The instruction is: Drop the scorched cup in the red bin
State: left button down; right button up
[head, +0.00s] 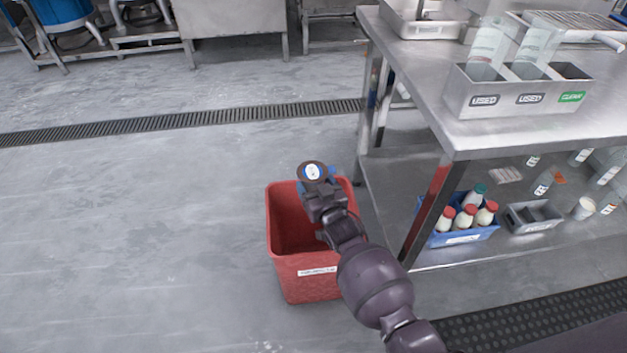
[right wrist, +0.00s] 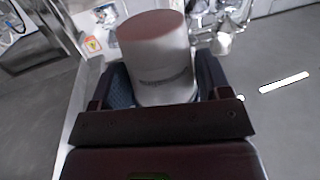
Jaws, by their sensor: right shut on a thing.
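The cup (head: 312,171) shows in the head view as a small round shape, dark-rimmed with a pale centre. In the right wrist view the cup (right wrist: 155,65) is pale grey-white with a brownish flat end and a faint dark band of marks. My right gripper (head: 317,183) is shut on it; the fingers (right wrist: 165,85) sit on both sides. The red bin (head: 311,282) stands on the floor, open at the top, with a white label. In the head view the gripper and cup overlap the bin's far rim; their height above it is hard to tell. My left gripper is out of view.
A steel table (head: 418,70) stands right of the bin, carrying a compartment box (head: 520,97) labelled used and clean. Its lower shelf holds a blue crate (head: 462,238) of bottles and a grey tray (head: 533,216). Floor left of the bin is clear.

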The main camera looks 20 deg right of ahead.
jog(key=shift+r, duration=0.15)
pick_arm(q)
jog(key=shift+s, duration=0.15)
pick_arm(e)
jog(key=o, duration=1.1)
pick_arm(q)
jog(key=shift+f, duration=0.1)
